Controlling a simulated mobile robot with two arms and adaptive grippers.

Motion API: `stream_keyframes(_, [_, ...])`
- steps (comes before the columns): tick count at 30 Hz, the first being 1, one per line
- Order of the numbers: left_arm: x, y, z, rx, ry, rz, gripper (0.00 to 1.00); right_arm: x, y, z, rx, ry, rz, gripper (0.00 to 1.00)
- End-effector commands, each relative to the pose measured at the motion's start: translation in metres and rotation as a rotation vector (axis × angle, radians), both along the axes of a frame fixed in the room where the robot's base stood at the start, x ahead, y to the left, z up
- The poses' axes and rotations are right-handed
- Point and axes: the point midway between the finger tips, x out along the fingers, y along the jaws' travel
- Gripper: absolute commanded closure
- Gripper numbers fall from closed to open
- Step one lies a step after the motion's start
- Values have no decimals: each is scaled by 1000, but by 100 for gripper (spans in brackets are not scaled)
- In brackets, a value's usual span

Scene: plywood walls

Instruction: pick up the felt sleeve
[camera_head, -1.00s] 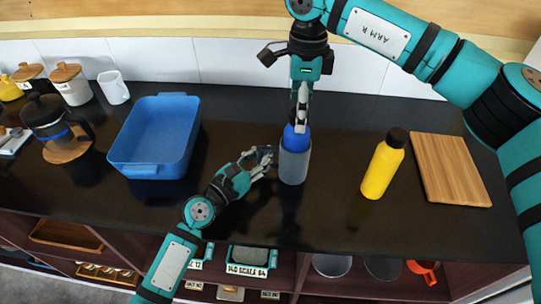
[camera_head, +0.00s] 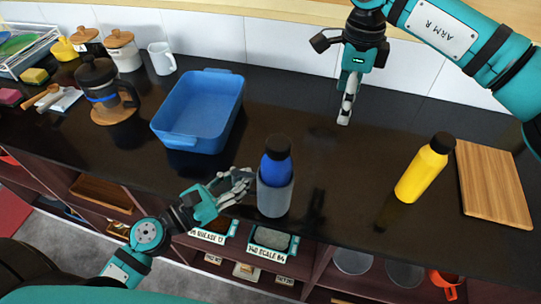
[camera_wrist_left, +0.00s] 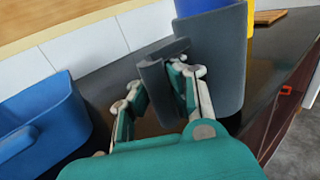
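The grey felt sleeve (camera_head: 275,198) stands upright near the counter's front edge, around the lower part of a blue bottle (camera_head: 277,170) with a black cap. My left gripper (camera_head: 243,181) is just left of the sleeve, its fingers apart and pointing towards it. In the left wrist view the sleeve (camera_wrist_left: 222,65) rises right behind the fingers (camera_wrist_left: 172,80); I cannot tell whether they touch it.
A blue tub (camera_head: 199,112) stands left of the sleeve, also close by in the left wrist view (camera_wrist_left: 40,125). A yellow bottle (camera_head: 423,172) and a wooden board (camera_head: 492,185) are at the right. A French press (camera_head: 103,90) is at the left. The counter between the bottles is clear.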

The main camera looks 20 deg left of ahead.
Motion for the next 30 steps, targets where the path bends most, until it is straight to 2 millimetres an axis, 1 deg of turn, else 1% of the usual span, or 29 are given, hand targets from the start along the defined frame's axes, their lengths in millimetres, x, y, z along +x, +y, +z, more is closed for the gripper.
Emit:
stream_keyframes(1, [-15,10,-1,-5,8,4,100,0,0,0,0,0,0,17])
stream_keyframes(3, [-34,22,-1,-6,7,6,100,0,0,0,0,0,0,17])
stream_keyframes(9, [-78,52,0,-4,3,5,100,0,0,0,0,0,0,17])
stream_keyframes(12, [-94,63,1,-4,1,3,100,0,0,0,0,0,0,17])
stream_keyframes(15, [-106,71,0,-4,1,2,100,0,0,0,0,0,0,17])
stream_keyframes(18, [-112,76,1,-4,-2,3,100,0,0,0,0,0,0,17])
stream_keyframes(20, [-111,78,3,-3,-5,6,100,0,0,0,0,0,0,17])
stream_keyframes(23, [-100,83,8,-4,-12,25,100,0,0,0,0,0,0,17])
stream_keyframes(26, [-77,87,14,-4,-17,53,100,0,0,0,0,0,0,17])
stream_keyframes(27, [-67,87,16,-7,-19,63,100,0,0,0,0,0,0,17])
stream_keyframes(30, [-40,82,15,-10,-22,74,100,0,0,0,0,0,0,17])
